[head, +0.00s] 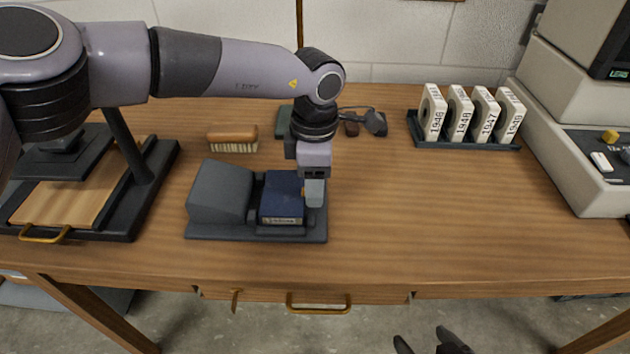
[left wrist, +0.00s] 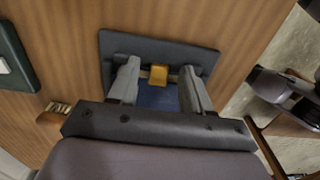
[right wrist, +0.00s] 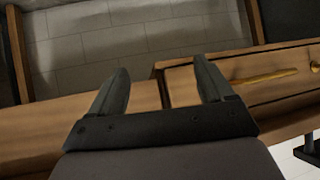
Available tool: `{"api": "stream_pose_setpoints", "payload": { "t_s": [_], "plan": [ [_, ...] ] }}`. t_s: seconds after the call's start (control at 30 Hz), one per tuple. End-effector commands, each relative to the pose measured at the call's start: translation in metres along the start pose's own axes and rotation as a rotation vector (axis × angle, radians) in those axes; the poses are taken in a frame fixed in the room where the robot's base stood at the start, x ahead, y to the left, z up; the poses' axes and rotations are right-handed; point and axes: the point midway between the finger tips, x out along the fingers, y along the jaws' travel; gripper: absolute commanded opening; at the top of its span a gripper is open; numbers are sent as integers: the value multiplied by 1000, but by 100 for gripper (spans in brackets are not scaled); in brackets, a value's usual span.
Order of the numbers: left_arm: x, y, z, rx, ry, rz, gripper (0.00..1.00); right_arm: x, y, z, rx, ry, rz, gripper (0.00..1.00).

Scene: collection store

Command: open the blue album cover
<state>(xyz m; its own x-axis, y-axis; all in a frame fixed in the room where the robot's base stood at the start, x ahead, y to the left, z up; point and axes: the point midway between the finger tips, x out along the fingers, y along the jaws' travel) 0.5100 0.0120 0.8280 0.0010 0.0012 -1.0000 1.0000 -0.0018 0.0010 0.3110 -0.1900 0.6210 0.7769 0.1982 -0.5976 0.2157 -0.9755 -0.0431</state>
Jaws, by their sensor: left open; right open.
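The blue album (head: 281,193) lies closed in a dark grey cradle (head: 220,235), with a pale label on its front edge. A yellow-orange tab (left wrist: 158,75) shows at the album's edge in the left wrist view. My left gripper (head: 315,195) is open at the album's right side, pointing down. In the left wrist view its fingers (left wrist: 160,68) stand on either side of the tab, with gaps; the blue cover (left wrist: 158,97) is partly hidden behind the gripper. My right gripper (head: 432,344) is open and empty, in front of the table's front edge; its fingers show in the right wrist view (right wrist: 161,66).
A brush (head: 232,138) lies behind the cradle. A press with a wooden board (head: 75,195) stands at the left. A rack (head: 465,143) of numbered white pieces and a beige machine (head: 570,160) are at the right. The table right of the cradle is clear.

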Motion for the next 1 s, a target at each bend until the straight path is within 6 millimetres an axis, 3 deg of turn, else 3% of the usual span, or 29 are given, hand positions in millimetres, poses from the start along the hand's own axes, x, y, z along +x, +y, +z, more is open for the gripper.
{"api": "stream_pose_setpoints", "payload": {
  "t_s": [0.3, 0.43, 0.47, 0.77, 1.0],
  "plan": [
    [4, 0, 0, 0, -1, -1, 49, 0, 0, 0, 0, 1, 0, 81],
    [4, 0, 0, 0, -1, -1, 7, 0, 0, 0, 0, 1, 1, 81],
    [4, 0, 0, 0, -1, -1, 0, 0, 0, 0, 0, 1, 1, 81],
    [2, 0, -1, -1, -20, -1, 0, 0, 0, 0, 2, 1, 1, 81],
    [-7, 0, -5, -3, -133, -2, 0, 1, 0, 2, 3, 0, 1, 81]
  ]
}}
